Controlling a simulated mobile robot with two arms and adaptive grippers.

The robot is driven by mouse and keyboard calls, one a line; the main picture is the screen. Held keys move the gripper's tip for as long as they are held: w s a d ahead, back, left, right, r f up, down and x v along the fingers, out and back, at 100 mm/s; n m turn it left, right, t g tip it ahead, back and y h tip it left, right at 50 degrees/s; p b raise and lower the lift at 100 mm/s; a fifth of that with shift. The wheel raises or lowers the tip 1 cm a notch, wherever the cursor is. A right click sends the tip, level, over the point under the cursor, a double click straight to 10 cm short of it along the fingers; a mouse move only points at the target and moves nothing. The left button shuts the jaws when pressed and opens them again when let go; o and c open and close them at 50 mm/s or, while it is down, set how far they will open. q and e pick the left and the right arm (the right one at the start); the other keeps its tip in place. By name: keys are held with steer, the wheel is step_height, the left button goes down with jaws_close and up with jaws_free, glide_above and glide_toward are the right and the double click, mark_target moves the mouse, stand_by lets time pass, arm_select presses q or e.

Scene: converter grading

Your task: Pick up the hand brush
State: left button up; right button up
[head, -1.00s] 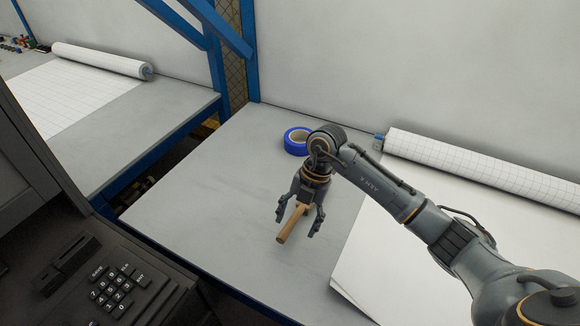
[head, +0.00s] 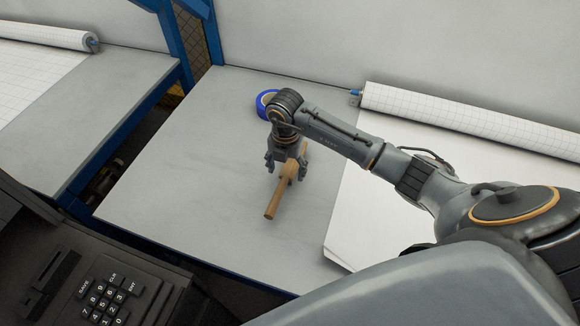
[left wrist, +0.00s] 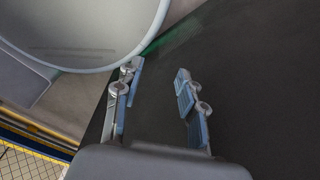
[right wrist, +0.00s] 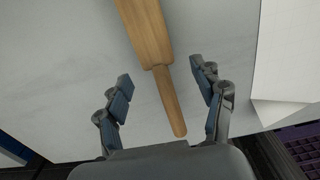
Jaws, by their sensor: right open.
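The hand brush (head: 273,201) lies on the grey table in the head view, its wooden handle pointing toward the front edge. In the right wrist view the brush (right wrist: 148,35) shows a wide wooden body at the top and a narrower handle running down between the fingers. My right gripper (head: 285,172) is over the brush, open, with one finger on each side and gaps to the wood. My left gripper (left wrist: 160,95) shows only in the left wrist view, its fingers apart with nothing between them.
A blue tape roll (head: 267,103) sits behind my right gripper. A paper roll (head: 460,118) lies at the back right, with its white sheet (head: 375,225) spread beside the brush. The table left of the brush is clear. A dark keypad machine (head: 105,295) stands at front left.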

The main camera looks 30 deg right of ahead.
mark_target(286, 176)
step_height(286, 176, down, 4)
steer(key=shift+r+p, duration=0.15)
steer(key=shift+p, duration=0.5)
steer(key=shift+f, duration=0.35)
steer(key=shift+w+f, duration=0.1)
steer(key=shift+f, duration=0.05)
jaws_close()
arm_select(q)
steer(key=shift+s+d+r, duration=0.1)
steer(key=shift+s+r, duration=0.3)
steer(key=shift+r, duration=0.45)
steer(key=shift+f, duration=0.1)
arm_select(e)
steer(key=shift+r, duration=0.2)
